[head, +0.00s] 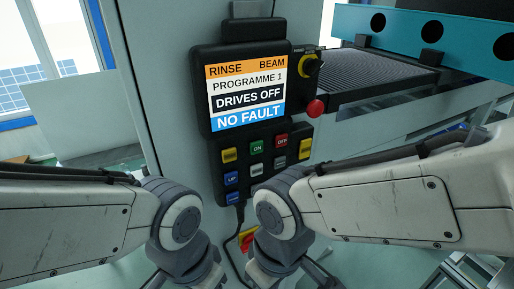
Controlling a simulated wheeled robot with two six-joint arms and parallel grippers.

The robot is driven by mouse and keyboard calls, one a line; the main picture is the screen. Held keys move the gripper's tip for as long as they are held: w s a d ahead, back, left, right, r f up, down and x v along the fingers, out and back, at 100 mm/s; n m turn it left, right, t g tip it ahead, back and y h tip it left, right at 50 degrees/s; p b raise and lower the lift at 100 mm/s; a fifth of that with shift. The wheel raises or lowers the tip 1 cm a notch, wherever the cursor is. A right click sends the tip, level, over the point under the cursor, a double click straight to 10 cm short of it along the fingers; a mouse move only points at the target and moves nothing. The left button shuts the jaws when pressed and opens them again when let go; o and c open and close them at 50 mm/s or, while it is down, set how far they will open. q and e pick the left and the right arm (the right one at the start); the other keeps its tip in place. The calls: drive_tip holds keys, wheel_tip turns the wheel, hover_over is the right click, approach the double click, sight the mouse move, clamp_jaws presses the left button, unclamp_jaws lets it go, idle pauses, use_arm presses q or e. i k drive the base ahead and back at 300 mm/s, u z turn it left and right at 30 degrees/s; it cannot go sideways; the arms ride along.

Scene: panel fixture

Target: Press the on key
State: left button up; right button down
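The green ON key (257,147) is in the upper row of the black key panel (242,165), left of the red OFF key (282,141). It is unobstructed in the head view. The display (246,95) above it reads RINSE, BEAM, PROGRAMME 1, DRIVES OFF, NO FAULT. My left gripper (185,279) and my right gripper (268,274) hang low at the bottom edge, below the keys and apart from them. Only their dark upper parts show; the fingertips are cut off or hidden, so their opening cannot be seen.
Yellow keys (229,155), blue keys (231,179) and grey keys surround the ON key. A red mushroom button (315,108) and a yellow-backed rotary switch (312,64) sit right of the display. A dark ribbed conveyor (380,75) juts out at right. A cable hangs below the panel.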

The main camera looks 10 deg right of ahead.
sight(256, 147)
drive_tip(key=z, duration=3.15)
drive_tip(key=k, duration=1.9)
drive_tip(key=u, duration=1.4)
